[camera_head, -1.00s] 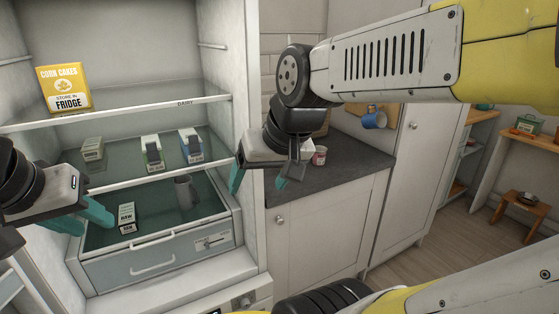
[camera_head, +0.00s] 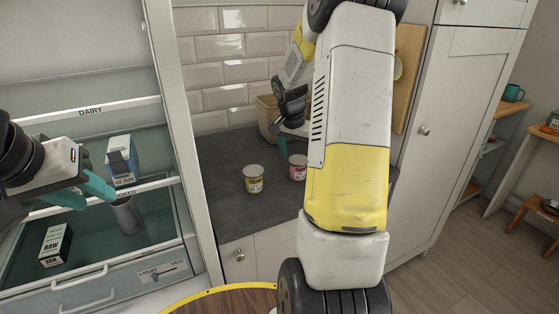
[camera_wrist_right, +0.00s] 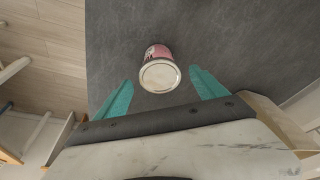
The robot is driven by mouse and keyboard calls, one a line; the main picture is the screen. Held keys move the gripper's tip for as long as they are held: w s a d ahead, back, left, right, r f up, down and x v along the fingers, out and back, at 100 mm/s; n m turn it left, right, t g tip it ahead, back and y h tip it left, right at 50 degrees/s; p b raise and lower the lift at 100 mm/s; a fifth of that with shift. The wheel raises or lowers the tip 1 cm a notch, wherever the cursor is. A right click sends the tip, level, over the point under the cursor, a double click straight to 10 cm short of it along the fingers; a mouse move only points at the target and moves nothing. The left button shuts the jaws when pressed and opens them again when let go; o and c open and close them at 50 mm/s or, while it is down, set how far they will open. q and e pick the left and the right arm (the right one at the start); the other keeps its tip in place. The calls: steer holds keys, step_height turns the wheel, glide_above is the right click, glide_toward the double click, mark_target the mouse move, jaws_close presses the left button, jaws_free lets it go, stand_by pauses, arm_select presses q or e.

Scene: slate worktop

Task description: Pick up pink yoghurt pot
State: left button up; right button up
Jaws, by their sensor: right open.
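The pink yoghurt pot (camera_head: 298,167) stands upright on the dark worktop, partly behind my right arm in the head view. In the right wrist view the pot (camera_wrist_right: 160,72) shows its pale lid and pink side. My right gripper (camera_wrist_right: 161,80) is open, with a teal finger on each side of the pot's line and nothing held. In the head view its wrist is above and behind the pot, and its fingers are mostly hidden. My left gripper (camera_head: 92,194) is at the left, in front of the fridge, with its teal fingers apart and empty.
A yellow-labelled pot (camera_head: 254,179) stands left of the pink one on the worktop (camera_head: 225,160). The open fridge holds a blue carton (camera_head: 122,158), a grey cup (camera_head: 126,215) and a black-and-white carton (camera_head: 55,244).

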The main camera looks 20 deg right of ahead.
mark_target(299, 167)
steer(key=x, duration=0.6)
steer(key=shift+f, duration=0.15)
steer(key=shift+c, duration=0.4)
steer(key=c, duration=1.4)
steer(key=shift+c, duration=0.5)
